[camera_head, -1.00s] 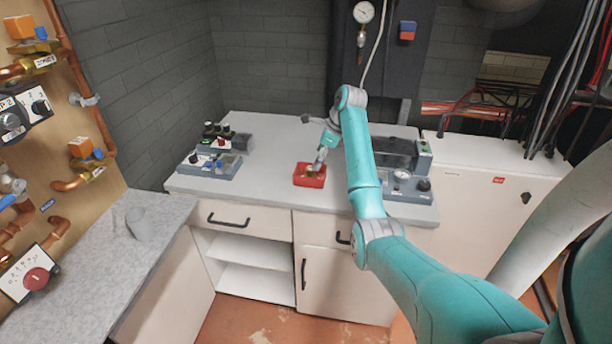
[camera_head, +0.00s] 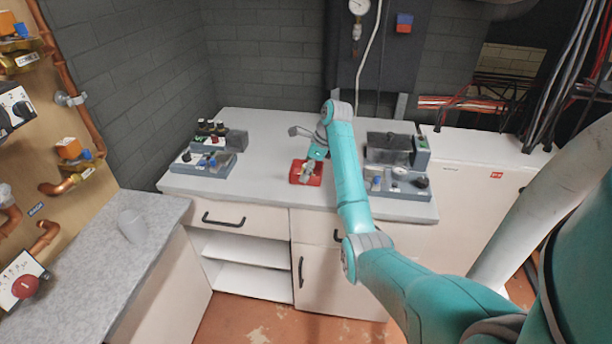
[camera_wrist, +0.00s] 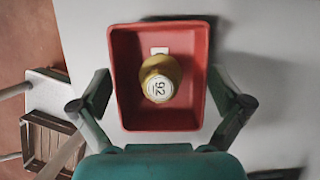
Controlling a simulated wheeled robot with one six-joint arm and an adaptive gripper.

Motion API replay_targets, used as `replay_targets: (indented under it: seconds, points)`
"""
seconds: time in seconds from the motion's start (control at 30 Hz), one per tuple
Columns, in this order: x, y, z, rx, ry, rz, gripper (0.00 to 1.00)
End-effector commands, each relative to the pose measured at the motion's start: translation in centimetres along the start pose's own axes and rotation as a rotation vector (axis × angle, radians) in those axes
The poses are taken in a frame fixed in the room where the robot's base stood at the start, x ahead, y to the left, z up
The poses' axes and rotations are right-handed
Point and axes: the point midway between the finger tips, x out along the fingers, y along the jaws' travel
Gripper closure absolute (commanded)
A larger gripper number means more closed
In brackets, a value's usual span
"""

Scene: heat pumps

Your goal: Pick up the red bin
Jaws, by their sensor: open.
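The red bin (camera_head: 297,178) sits on the white counter near its front edge in the head view. In the wrist view the red bin (camera_wrist: 118,85) lies straight ahead, with a brass-coloured part (camera_wrist: 160,78) inside it. That part has a white round face marked 92. My gripper (camera_wrist: 160,112) is open, with one finger on the left side of the bin and the other on its right. I cannot tell whether the fingers touch the walls. In the head view my gripper (camera_head: 307,172) is at the bin and hides part of it.
A control block (camera_head: 203,163) with several knobs stands on the counter to the left. Grey equipment (camera_head: 400,180) stands to the right of my arm. A grey cup (camera_head: 132,226) is on the left worktop (camera_head: 100,262). The counter (camera_head: 262,150) behind the bin is clear.

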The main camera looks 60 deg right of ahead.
Motion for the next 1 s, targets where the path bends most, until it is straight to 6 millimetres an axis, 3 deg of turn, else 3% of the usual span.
replay_targets:
  seconds: [0.63, 0.67, 0.9, 1.0]
  points:
    - [0.44, -0.01, -0.19, 0.000, 0.000, 0.000, 0.00]
    - [0.44, -0.01, -0.19, 0.000, 0.000, 0.000, 0.03]
    - [0.45, 0.00, -0.19, 0.000, 0.000, 0.000, 0.60]
    - [0.36, -0.04, -0.13, -0.001, -0.001, -0.001, 0.60]
